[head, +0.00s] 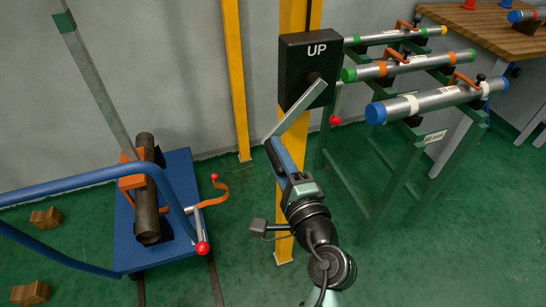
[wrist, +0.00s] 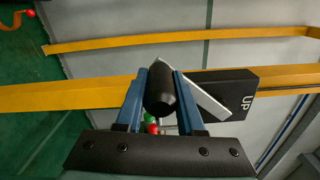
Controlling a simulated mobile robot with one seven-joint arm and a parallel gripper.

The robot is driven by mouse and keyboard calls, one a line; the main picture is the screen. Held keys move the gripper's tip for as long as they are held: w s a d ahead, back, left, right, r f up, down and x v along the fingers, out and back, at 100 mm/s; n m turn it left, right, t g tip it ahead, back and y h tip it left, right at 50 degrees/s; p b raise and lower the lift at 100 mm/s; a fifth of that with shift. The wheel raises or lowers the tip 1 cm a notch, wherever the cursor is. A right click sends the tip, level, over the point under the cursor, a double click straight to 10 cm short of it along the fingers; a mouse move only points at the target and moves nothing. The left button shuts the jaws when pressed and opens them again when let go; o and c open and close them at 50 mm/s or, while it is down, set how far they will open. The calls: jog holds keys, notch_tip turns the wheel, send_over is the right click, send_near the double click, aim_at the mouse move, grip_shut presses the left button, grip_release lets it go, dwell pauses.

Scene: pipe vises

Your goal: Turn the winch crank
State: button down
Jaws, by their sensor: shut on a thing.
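The winch is a black box (head: 309,66) marked UP, fixed to a yellow post. Its grey crank arm (head: 302,104) slants from the hub down to the left. My gripper (head: 274,150) is at the crank arm's lower outer end. In the wrist view, the two blue fingers of my gripper (wrist: 160,78) are shut on the black crank grip (wrist: 160,95), one on each side. The crank arm (wrist: 205,98) runs from behind the grip to the box (wrist: 232,92) at the right. In the head view the grip is mostly hidden by the fingers.
A green rack (head: 388,160) with several vised pipes (head: 438,98) stands just right of the winch. A blue cart (head: 185,195) with a brown pipe (head: 147,190) stands at left. Wooden blocks (head: 46,217) lie on the floor. A wooden workbench (head: 490,28) is at back right.

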jog(key=shift+d+f, duration=0.4)
jog(key=shift+f, duration=0.05)
jog(key=c, duration=0.5)
grip_release()
jog(key=shift+a+r, duration=0.1)
jog(key=shift+r, duration=0.1)
jog(key=b+v, duration=0.1)
jog(key=v, duration=1.2)
jog(key=shift+r, duration=0.1)
jog(key=shift+w, duration=0.1)
